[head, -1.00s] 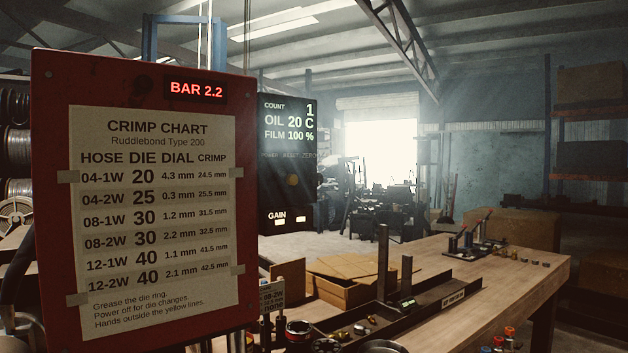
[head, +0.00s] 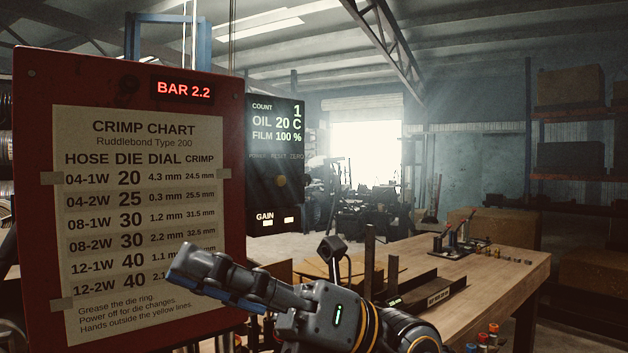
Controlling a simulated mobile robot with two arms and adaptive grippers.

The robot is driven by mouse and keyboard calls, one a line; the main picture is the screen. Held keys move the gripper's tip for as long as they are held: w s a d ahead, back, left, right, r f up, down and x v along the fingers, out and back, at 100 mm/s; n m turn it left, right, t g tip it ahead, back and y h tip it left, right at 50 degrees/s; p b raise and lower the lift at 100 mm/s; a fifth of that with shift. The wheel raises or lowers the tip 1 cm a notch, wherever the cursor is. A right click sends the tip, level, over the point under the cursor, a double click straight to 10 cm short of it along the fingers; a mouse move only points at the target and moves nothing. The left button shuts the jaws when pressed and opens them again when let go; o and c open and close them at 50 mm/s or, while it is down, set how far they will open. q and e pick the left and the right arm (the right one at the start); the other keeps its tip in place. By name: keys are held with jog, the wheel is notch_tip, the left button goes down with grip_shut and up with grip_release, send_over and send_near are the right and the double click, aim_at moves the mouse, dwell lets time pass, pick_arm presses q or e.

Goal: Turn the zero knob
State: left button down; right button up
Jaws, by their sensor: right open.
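The dark control panel (head: 275,165) stands right of the red crimp chart board. It reads COUNT 1, OIL 20 C, FILM 100 %. Below is a faint row of labels, POWER, RESET and ZERO (head: 297,156). A dull amber round part (head: 281,181) sits under this row; I cannot tell whether it is the zero knob. My right gripper (head: 190,272) reaches in from the lower right, its fingers pointing left in front of the chart's lower part. It is open, holds nothing visible, and is below and left of the panel. My left gripper is out of view.
The red board (head: 240,120) with the crimp chart and a BAR 2.2 display fills the left side, close to my right gripper. A wooden bench (head: 500,275) with small tools and a dark tray stands at right. Shelves with boxes are behind.

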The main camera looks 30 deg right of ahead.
jog(key=n+h, duration=0.2)
jog(key=h, duration=0.1)
jog(key=m+t+h, duration=0.8)
jog(key=t+h, duration=0.3)
jog(key=h, duration=0.7)
send_near(307, 180)
jog(key=shift+n, duration=0.3)
jog(key=w+p, duration=0.1)
jog(key=w, duration=0.1)
jog(key=w+p, duration=0.1)
jog(key=w, duration=0.2)
jog(key=w+p, duration=0.1)
jog(key=w, duration=0.2)
jog(key=shift+a, duration=0.35)
jog(key=shift+c, duration=0.5)
grip_shut()
